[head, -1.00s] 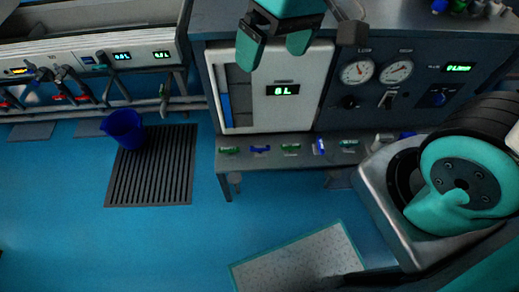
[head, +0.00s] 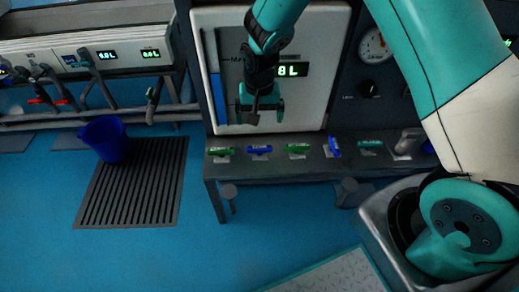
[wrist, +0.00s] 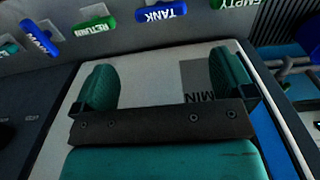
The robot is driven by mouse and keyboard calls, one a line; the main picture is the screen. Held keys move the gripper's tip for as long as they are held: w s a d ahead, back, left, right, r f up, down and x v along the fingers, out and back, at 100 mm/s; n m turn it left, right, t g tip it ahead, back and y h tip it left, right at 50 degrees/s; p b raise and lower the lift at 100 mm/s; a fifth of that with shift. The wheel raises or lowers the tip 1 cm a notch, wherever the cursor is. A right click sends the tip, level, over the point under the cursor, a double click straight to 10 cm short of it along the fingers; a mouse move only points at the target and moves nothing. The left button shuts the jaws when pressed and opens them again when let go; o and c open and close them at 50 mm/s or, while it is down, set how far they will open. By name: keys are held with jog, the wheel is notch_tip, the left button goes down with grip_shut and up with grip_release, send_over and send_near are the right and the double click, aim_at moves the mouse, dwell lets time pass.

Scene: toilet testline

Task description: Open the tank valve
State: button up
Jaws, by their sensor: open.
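The tank valve is a blue handle labelled TANK (wrist: 161,14), at the top of the wrist view, beyond my open fingers. In the head view the blue tank handle (head: 259,150) lies crosswise on the shelf, second from the left. My gripper (head: 261,110) hangs just above and behind it in the picture, in front of the white tank panel. In the wrist view my gripper (wrist: 164,82) is open and empty, with its two teal fingers spread and apart from the handle.
Beside the tank handle are a green EMPTY handle (head: 222,151) and a green RETURN handle (head: 298,148). A turned blue handle (head: 335,146) and a teal one (head: 370,145) stand farther right. A blue bucket (head: 108,139) stands on the floor grate (head: 135,190).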

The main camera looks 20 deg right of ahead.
aim_at(260, 147)
notch_tip(260, 147, down, 13)
jog(key=b, duration=0.3)
jog(key=c, duration=0.6)
jog(key=shift+c, duration=0.2)
jog(key=shift+r+n, duration=0.1)
jog(key=shift+n, duration=0.3)
jog(key=n+p, duration=0.2)
jog(key=shift+n, duration=0.4)
jog(key=shift+n+p, duration=1.25)
jog(key=shift+n, duration=0.95)
